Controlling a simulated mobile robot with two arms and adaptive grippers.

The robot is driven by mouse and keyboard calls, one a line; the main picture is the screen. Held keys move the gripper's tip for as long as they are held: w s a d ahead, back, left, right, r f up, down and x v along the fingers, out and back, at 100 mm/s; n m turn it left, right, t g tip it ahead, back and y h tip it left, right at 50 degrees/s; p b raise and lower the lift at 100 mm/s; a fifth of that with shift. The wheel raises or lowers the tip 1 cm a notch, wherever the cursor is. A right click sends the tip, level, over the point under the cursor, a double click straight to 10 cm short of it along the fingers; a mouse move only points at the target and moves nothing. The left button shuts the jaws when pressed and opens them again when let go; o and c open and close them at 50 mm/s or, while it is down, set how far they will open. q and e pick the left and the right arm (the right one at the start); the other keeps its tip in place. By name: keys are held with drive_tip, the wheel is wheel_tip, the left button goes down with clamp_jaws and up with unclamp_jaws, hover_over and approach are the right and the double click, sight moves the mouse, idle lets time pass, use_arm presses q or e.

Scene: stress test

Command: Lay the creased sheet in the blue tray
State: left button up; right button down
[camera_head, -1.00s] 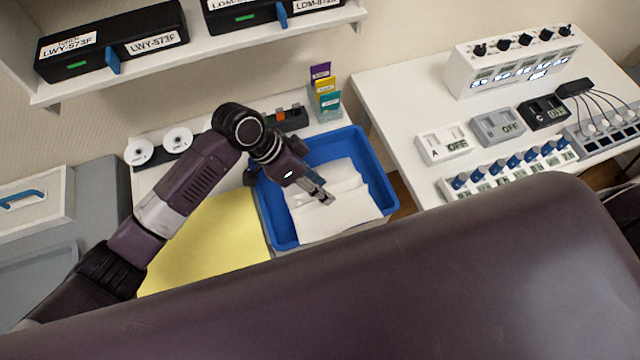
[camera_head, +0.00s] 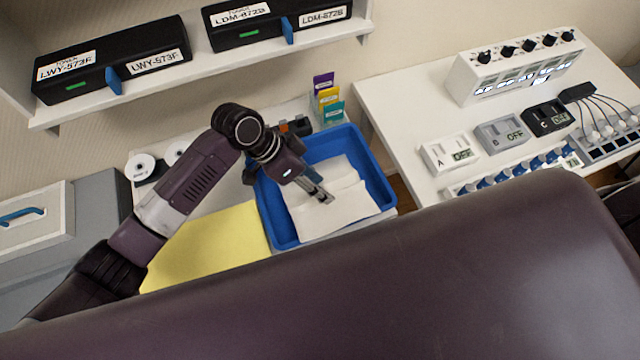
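The creased white sheet (camera_head: 345,204) lies in the blue tray (camera_head: 376,172), with a crease across its middle. Its near edge comes close to the tray's front side; I cannot tell whether it rests over the rim there. My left gripper (camera_head: 325,197) reaches in from the left over the tray, and its fingertips are over the middle of the sheet. The two fingers look close together. I cannot tell whether they touch the sheet or hold it. My arm hides the tray's back left corner. My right gripper is not in view.
A yellow sheet (camera_head: 208,247) lies left of the tray. Coloured cards (camera_head: 328,100) stand behind it. A white table (camera_head: 405,103) with switch boxes is at the right. A shelf (camera_head: 205,78) with black toner boxes hangs above. My dark body part covers the foreground.

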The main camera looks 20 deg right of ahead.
use_arm(q)
drive_tip(key=shift+o, duration=0.5)
drive_tip(key=shift+s+v, duration=0.2)
drive_tip(key=shift+v, duration=1.7)
drive_tip(key=shift+s+v, duration=0.25)
drive_tip(key=shift+v, duration=1.65)
drive_tip(key=shift+d+r, duration=0.2)
drive_tip(key=shift+r, duration=0.1)
